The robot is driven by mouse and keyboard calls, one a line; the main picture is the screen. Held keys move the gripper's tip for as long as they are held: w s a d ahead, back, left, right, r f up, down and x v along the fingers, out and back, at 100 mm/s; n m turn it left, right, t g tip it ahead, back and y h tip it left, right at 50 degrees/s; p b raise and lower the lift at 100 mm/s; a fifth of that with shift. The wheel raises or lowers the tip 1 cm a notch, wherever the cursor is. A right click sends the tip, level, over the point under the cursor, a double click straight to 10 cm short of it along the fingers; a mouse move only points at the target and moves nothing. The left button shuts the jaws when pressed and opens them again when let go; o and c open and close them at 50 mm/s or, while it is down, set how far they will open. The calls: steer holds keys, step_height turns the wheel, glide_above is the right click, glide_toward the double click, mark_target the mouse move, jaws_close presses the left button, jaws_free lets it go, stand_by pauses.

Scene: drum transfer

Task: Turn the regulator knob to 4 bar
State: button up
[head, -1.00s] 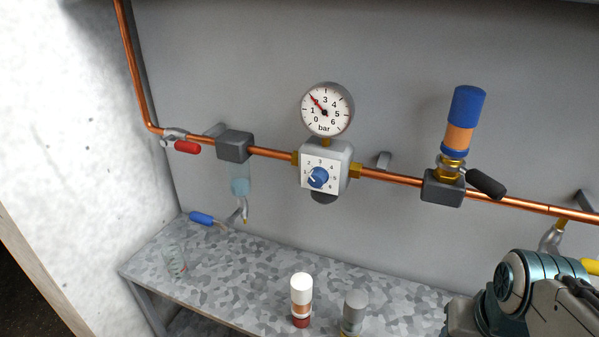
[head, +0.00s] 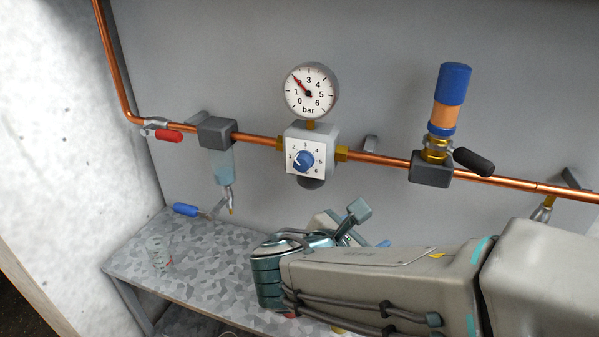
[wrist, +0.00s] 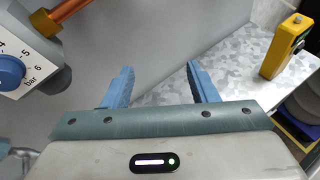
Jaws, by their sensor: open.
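The blue regulator knob (head: 303,161) sits on the white dial face of the grey regulator body (head: 325,139). Its white mark points up-left, roughly between 1 and 2. The pressure gauge (head: 309,91) above has its red needle near 2 bar. In the wrist view, the knob (wrist: 8,72) is cut by the left edge, with 5 and 6 visible beside it. My gripper (wrist: 160,75) is open and empty, its blue fingers to the right of the knob and apart from it. In the head view my arm is below and right of the regulator, and the fingers are mostly hidden.
A copper pipe (head: 385,160) runs across the wall through the regulator. A blue-and-orange cylinder (head: 449,99) with a black-handled valve stands right. A red-handled valve (head: 168,135) is left. The speckled bench (head: 200,260) holds a glass (head: 159,252). A yellow device (wrist: 285,47) shows in the wrist view.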

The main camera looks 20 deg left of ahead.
mark_target(301, 165)
steer(key=s+a+r+n+t+y, duration=0.2)
steer(key=a+n+t+y, duration=0.1)
steer(key=a+n, duration=0.3)
steer(key=s+a+r+n+t+y, duration=0.2)
steer(key=a+r+n+t+y, duration=0.1)
steer(key=a, duration=0.6)
steer(key=w, duration=0.9)
steer(key=w+d, duration=0.1)
steer(key=w, duration=0.3)
steer(key=shift+w+f, duration=0.1)
steer(key=shift+w, duration=0.3)
steer(key=c, duration=1)
